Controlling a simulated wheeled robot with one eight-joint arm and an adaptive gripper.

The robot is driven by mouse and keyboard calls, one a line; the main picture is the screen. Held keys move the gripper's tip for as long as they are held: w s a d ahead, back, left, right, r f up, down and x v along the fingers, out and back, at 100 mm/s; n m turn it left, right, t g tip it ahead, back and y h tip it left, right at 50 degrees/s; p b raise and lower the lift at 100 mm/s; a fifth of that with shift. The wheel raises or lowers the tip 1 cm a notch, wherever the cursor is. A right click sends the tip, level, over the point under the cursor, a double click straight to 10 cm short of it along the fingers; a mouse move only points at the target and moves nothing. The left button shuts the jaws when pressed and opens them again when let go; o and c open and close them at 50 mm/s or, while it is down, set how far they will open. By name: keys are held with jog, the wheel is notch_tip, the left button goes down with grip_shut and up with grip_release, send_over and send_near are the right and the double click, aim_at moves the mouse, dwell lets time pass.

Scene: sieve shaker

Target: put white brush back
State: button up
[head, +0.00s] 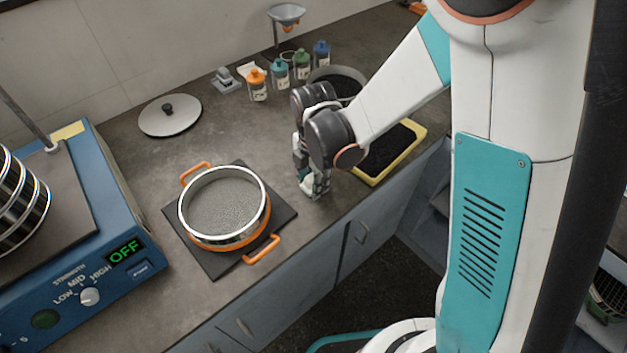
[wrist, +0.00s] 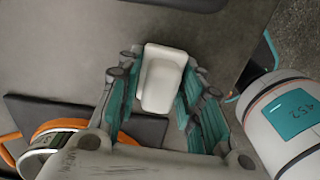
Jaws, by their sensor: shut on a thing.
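My gripper (head: 316,188) is over the counter, to the right of the round sieve and left of the yellow tray. In the wrist view the white brush (wrist: 162,78) lies between the teal finger pads, and the gripper is shut on it. Its smooth, block-like white top faces the camera; bristles are not visible. In the head view the fingers mostly hide the brush. I cannot tell whether the brush touches the counter.
A round sieve (head: 262,215) in an orange-handled holder sits on a dark plate (head: 284,214). A yellow tray (head: 412,152) of dark grains is near the counter edge. Bottles (head: 257,88) and a dark bowl (head: 340,72) stand behind. A blue shaker (head: 112,180) reading OFF is left.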

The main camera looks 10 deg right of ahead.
jog(key=o, duration=1.1)
notch_tip(320, 180, up, 12)
jog(key=p, duration=0.5)
jog(key=shift+r, duration=0.1)
